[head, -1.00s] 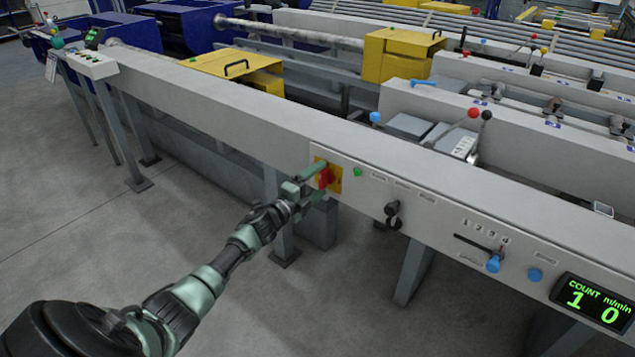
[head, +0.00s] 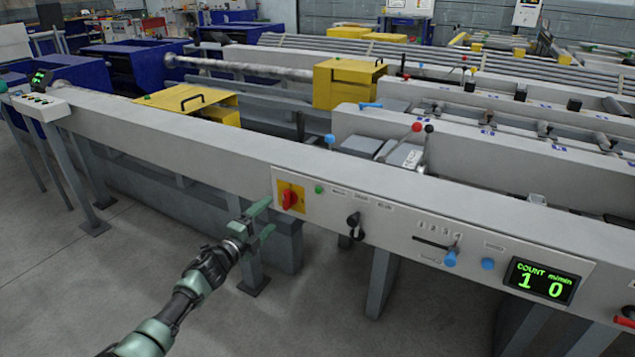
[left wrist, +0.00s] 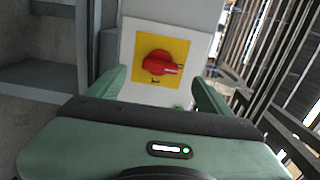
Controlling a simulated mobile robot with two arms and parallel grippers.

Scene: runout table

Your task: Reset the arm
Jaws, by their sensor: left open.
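My left gripper (head: 262,222) is open and empty in the head view. It is in front of the machine's long grey beam, a little left of and below the red rotary switch (head: 289,198) on its yellow plate. In the left wrist view the red knob (left wrist: 158,63) and the yellow plate (left wrist: 178,46) show ahead, between the two green fingers (left wrist: 158,92). The fingers are apart from the knob. My right gripper is not in view.
The grey panel carries a green button (head: 319,189), a black selector (head: 353,222), a blue-knobbed speed slider (head: 450,257), a blue button (head: 488,264) and a count display (head: 541,280) reading 1 and 0. Support legs stand below. The floor (head: 80,290) at left is clear.

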